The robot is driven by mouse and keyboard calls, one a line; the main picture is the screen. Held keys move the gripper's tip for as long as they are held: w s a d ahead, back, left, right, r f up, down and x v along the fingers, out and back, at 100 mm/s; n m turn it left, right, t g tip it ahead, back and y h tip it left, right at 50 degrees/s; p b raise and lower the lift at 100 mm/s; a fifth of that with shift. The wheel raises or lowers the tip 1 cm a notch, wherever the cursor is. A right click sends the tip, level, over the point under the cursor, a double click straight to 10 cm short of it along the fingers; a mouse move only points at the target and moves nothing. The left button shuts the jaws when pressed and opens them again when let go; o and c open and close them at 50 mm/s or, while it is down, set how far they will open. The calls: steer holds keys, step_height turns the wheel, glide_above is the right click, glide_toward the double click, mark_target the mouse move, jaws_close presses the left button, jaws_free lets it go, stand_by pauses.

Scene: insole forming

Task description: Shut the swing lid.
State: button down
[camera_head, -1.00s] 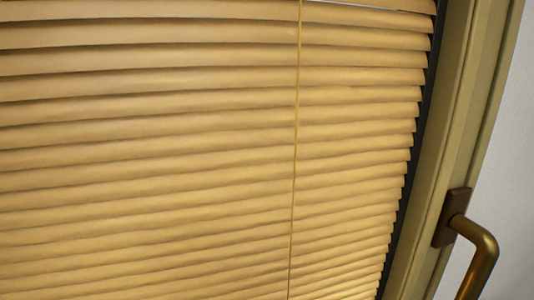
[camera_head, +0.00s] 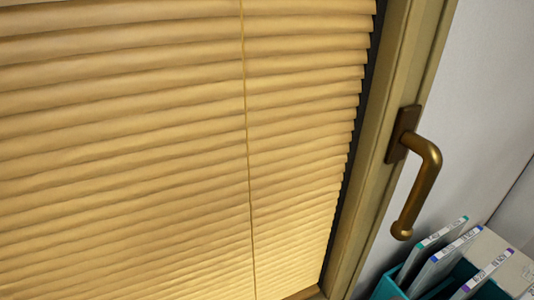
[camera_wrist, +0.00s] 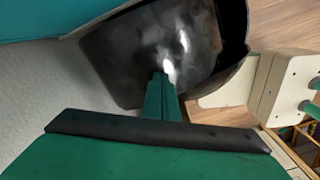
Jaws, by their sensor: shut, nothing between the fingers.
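My gripper (camera_wrist: 161,76) shows in the wrist view, with its green fingers together and nothing between them. Beyond the fingertips is a dark, glossy, curved shell (camera_wrist: 120,55) with a raised rim on its right. I cannot tell whether this shell is the swing lid or another thing, nor whether the fingers touch it. No swing lid can be made out in the head view, and my gripper is not in that view.
In the wrist view, a cream block with green knobs (camera_wrist: 285,80) stands at the right, above wooden floor (camera_wrist: 285,20). A teal surface (camera_wrist: 40,18) is at upper left. The head view shows blinds (camera_head: 150,150), a window handle (camera_head: 425,175) and a teal file holder (camera_head: 390,284).

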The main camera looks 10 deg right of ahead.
steer(key=shift+w+f, duration=0.1)
steer(key=shift+f, duration=0.8)
steer(key=shift+s+d+f, duration=0.1)
steer(key=shift+s+f, duration=0.1)
steer(key=shift+f, duration=0.35)
step_height(320, 180, up, 12)
stand_by(0.6)
